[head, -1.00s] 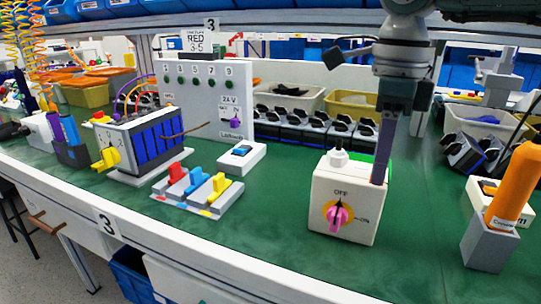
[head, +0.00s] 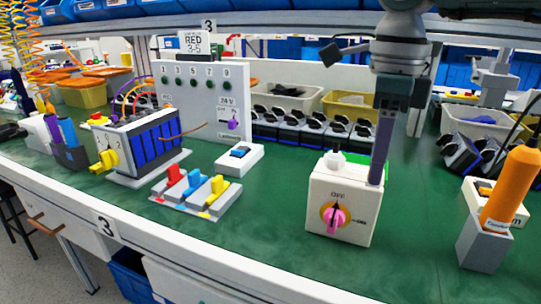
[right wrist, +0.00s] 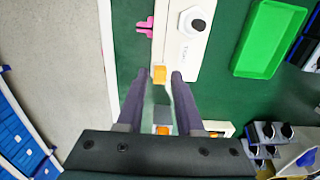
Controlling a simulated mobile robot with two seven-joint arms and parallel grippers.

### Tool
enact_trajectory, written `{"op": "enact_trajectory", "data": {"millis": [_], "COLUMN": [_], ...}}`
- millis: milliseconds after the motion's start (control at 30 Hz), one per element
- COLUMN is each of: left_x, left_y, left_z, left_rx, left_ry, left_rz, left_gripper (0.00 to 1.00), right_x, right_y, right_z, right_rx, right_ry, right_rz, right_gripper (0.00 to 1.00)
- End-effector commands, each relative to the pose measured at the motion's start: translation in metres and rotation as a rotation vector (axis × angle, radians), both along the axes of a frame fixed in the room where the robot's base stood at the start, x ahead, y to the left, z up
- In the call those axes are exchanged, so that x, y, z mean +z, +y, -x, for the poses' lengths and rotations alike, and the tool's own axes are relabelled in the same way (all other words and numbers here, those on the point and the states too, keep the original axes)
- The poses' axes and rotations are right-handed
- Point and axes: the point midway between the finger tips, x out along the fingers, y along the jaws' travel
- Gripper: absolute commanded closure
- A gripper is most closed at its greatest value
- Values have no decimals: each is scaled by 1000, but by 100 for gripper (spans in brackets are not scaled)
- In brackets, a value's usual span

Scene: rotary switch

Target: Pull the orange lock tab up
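The white switch box (head: 325,190) stands on the green bench, with a pink knob (head: 335,219) on its front between OFF and ON marks. In the right wrist view the box (right wrist: 178,52) is at the top, with the pink knob (right wrist: 145,28) on its left. The orange lock tab (right wrist: 159,73) is at the box's near end; the head view hides it. My right gripper (right wrist: 158,79) is open, one finger on each side of the tab, with visible gaps. In the head view the right gripper (head: 377,178) points down at the box's right side. My left gripper is not in view.
An orange-handled tool (head: 510,188) in a grey holder stands right of the box. A block of coloured levers (head: 195,190) and a blue-button box (head: 238,157) are to the left. A green tray (right wrist: 268,38) lies beside the box. The bench in front is clear.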

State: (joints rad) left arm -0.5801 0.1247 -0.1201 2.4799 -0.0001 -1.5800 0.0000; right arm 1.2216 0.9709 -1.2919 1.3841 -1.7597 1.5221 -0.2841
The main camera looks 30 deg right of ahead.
Motion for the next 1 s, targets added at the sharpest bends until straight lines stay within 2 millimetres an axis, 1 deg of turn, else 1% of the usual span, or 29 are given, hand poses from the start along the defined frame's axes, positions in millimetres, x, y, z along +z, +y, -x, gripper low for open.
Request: {"op": "enact_trajectory", "data": {"millis": [33, 100, 333, 433, 1000], "left_x": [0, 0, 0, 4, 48], "left_y": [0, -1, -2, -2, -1], "left_z": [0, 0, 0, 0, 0], "left_rx": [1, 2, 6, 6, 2], "left_ry": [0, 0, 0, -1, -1], "left_rz": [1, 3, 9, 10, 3], "left_gripper": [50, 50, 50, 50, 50], "right_x": [0, 0, 0, 4, 54], "right_y": [0, 0, 0, 0, 0], "right_z": [0, 0, 0, 0, 0], "right_rx": [0, 0, 0, 0, 0], "right_ry": [0, 0, 0, 0, 0], "right_rz": [0, 0, 0, 0, 0], "right_gripper": [58, 50, 50, 50, 50]}}
